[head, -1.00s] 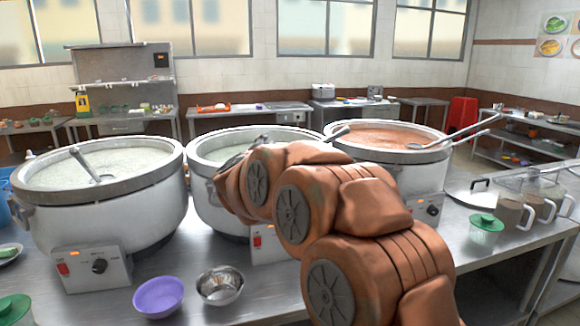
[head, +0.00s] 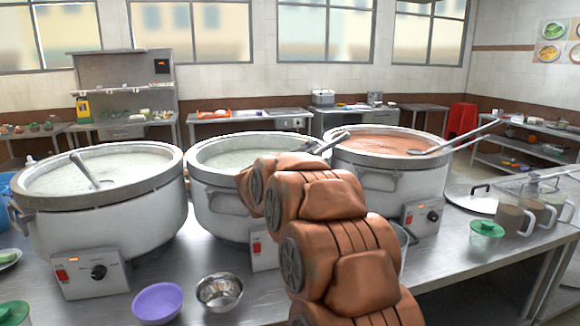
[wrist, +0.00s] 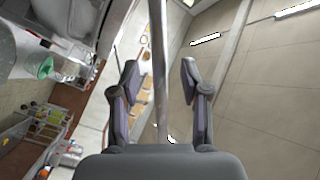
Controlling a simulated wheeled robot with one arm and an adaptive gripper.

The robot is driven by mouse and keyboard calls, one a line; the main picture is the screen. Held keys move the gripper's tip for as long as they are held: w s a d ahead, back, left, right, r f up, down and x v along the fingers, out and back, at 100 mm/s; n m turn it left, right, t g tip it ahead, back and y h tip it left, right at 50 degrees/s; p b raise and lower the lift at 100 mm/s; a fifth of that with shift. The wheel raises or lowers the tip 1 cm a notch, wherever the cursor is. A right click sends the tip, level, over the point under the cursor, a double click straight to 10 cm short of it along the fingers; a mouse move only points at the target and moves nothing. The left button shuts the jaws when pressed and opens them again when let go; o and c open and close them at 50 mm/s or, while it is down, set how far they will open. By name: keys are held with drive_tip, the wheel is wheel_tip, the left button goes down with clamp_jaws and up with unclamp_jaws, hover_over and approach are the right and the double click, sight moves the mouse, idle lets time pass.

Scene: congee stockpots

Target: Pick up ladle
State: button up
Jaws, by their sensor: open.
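In the wrist view my gripper (wrist: 160,82) is open, with its two dark fingers apart. A long metal ladle handle (wrist: 158,50) runs lengthwise between the fingers, with a gap visible on both sides. In the head view a ladle handle (head: 331,143) rises over the right rim of the middle pot (head: 215,168); its lower part is hidden by my arm. Another ladle (head: 91,171) leans in the left pot (head: 100,200). A further ladle (head: 455,140) rests in the right pot (head: 375,182), its handle slanting up to the right.
The pots stand close together on a steel counter (head: 200,262). A purple bowl (head: 158,301) and a metal bowl (head: 219,291) sit in front. A green-lidded cup (head: 486,236), mugs (head: 513,220) and a flat lid (head: 468,199) stand at the right. Wheeled shelves (head: 535,148) stand beyond.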

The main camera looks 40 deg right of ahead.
drive_tip(key=shift+x, duration=1.15)
clamp_jaws()
